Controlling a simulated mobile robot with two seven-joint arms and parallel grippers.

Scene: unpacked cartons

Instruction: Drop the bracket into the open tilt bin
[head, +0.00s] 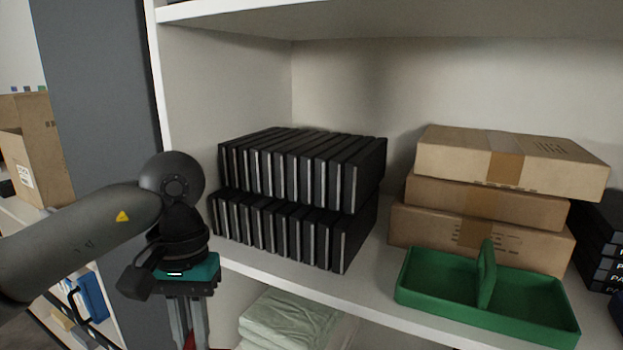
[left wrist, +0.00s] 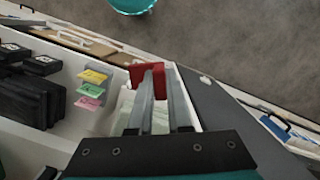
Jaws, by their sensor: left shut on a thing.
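My left gripper (head: 190,325) hangs in front of the shelf's left upright in the head view, fingers pointing down. In the left wrist view the left gripper (left wrist: 160,88) is shut on a red piece (left wrist: 148,75), which looks like the bracket. Only a sliver of red shows between the fingers in the head view (head: 188,338). The red piece's full shape is hidden by the fingers. I cannot identify an open tilt bin with certainty. A blue box-like thing with a dark handle (head: 92,297) stands low at the left. My right gripper is not in view.
The white shelf (head: 375,282) holds two rows of black cases (head: 300,170), stacked cartons (head: 485,205) and a green divided tray (head: 425,283). Folded pale cloth (head: 285,318) lies below. A teal round container (left wrist: 133,5) is at the top of the left wrist view.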

